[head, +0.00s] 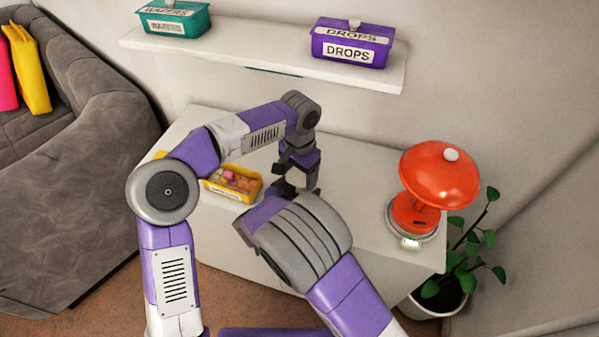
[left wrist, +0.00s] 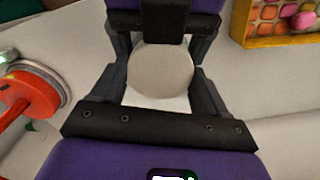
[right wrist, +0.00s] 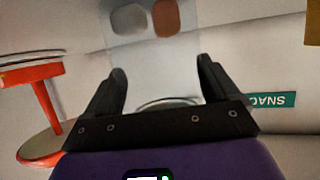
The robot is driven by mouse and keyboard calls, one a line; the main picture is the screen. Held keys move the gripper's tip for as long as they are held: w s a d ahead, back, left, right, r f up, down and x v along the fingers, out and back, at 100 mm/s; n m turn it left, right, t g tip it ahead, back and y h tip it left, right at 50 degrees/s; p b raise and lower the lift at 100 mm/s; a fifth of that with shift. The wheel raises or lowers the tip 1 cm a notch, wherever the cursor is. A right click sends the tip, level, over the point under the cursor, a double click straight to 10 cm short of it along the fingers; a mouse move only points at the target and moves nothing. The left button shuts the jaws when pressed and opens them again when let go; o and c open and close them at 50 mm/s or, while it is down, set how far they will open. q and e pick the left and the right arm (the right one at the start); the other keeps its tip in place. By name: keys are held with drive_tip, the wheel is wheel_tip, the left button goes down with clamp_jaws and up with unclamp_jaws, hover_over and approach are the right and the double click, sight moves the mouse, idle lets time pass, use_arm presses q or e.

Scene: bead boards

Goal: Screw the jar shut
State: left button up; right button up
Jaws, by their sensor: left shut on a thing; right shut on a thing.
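A round pale lid (left wrist: 162,72) fills the space between the fingers of my left gripper (left wrist: 160,85) in the left wrist view, seen from above. In the head view my left gripper (head: 297,172) points down over the white cabinet. My right gripper (right wrist: 160,95) is shut on a clear jar (right wrist: 150,62) with a grey and a brown piece inside. In the head view my right arm hides most of the jar. Whether the lid sits on the jar's rim cannot be told.
A yellow tray (head: 222,194) of colourful pieces stands left of the grippers on the white cabinet (head: 365,215). A red lamp (head: 438,175) stands at its right end. A shelf (head: 260,60) above holds a teal box (head: 176,22) and a purple box (head: 350,48).

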use_arm(q)
drive_tip(key=m, duration=0.6)
drive_tip(key=o, duration=1.1)
drive_tip(key=shift+s, duration=0.1)
drive_tip(key=shift+o, duration=0.2)
drive_tip(key=shift+r, duration=2.25)
drive_tip(key=shift+c, duration=0.3)
drive_tip(key=shift+d+r+n, duration=0.1)
drive_tip(key=shift+r+n, duration=0.4)
drive_tip(key=shift+n, duration=0.2)
wheel_tip(320, 180, up, 2)
drive_tip(key=n, duration=0.4)
drive_tip(key=shift+r+n, duration=0.25)
drive_tip(key=shift+n, duration=0.15)
